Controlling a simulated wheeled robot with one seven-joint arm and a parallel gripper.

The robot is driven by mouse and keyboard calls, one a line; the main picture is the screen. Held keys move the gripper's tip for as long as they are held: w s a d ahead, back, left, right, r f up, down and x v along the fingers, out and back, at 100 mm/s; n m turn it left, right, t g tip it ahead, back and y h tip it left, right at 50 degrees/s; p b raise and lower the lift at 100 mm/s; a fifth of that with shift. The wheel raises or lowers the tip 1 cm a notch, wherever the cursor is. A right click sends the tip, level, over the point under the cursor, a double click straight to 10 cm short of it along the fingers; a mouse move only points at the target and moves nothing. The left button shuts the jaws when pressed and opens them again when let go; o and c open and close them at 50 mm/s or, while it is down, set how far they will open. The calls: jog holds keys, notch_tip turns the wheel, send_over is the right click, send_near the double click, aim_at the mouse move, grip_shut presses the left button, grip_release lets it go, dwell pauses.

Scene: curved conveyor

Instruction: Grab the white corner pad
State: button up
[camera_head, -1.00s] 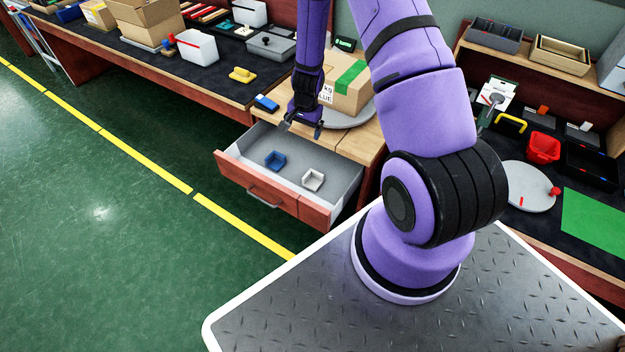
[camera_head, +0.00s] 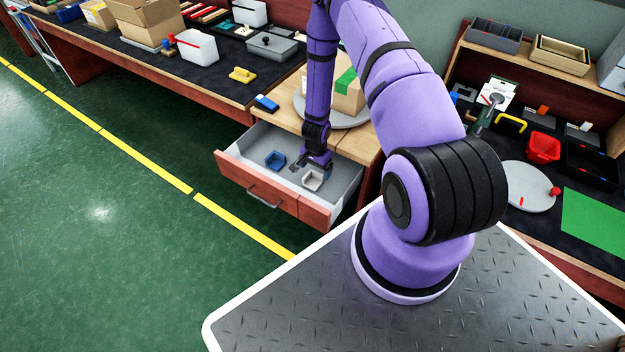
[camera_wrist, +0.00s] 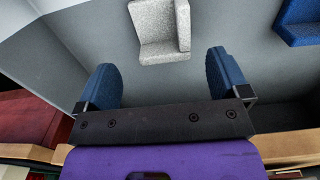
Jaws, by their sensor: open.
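The white corner pad (camera_head: 312,181) lies on the floor of the open drawer (camera_head: 262,190), toward its right side. In the wrist view the white corner pad (camera_wrist: 160,30) shows at the top, ahead of the gap between my fingers. My gripper (camera_head: 311,169) is inside the drawer, close beside the pad. In the wrist view my gripper (camera_wrist: 164,78) has its two blue-padded fingers wide apart, with nothing between them. A blue corner pad (camera_head: 275,160) lies to the left in the drawer; it also shows at the upper right of the wrist view (camera_wrist: 300,22).
The drawer's red front and grey walls surround the pads. Above it, a wooden worktop carries a cardboard box (camera_head: 348,95) on a round grey plate and a blue item (camera_head: 266,103). Bare drawer floor lies around both pads.

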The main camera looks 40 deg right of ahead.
aim_at(314, 180)
jog(key=shift+a+f, duration=0.2)
jog(key=shift+f, duration=1.15)
jog(key=shift+a+f, duration=0.15)
jog(key=shift+f, duration=1.15)
jog(key=c, duration=1)
